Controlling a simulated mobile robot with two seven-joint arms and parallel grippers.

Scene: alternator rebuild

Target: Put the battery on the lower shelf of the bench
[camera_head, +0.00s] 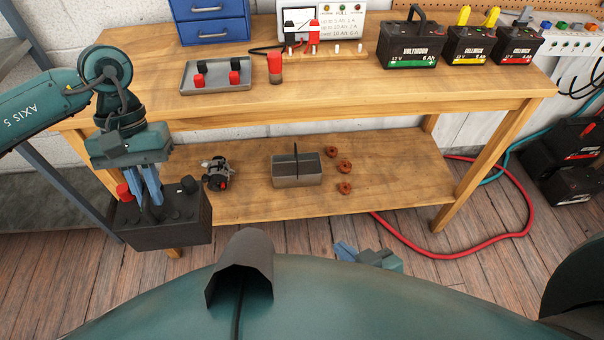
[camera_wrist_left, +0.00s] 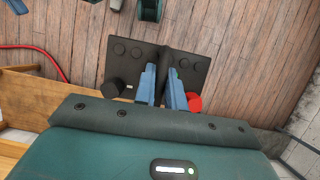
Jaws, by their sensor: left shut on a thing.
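The battery is a black box (camera_head: 160,229) with one red and one black terminal cap. My left gripper (camera_head: 151,197) is shut on the raised middle part of its top. The battery hangs in front of the left end of the bench, over the floor side. It also shows in the left wrist view (camera_wrist_left: 192,65), between the blue fingers (camera_wrist_left: 161,80). The wooden lower shelf (camera_head: 405,180) of the bench lies behind and right of it. My right gripper (camera_head: 347,252) is partly seen low in the head view, away from the battery; its opening is unclear.
On the shelf are a small metal part (camera_head: 217,172), a grey divided tray (camera_head: 297,181) and several copper-coloured rings (camera_head: 344,188). The shelf's right part and front strip are bare. The bench top (camera_head: 330,93) overhangs it. A red hose (camera_head: 437,253) lies on the floor.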

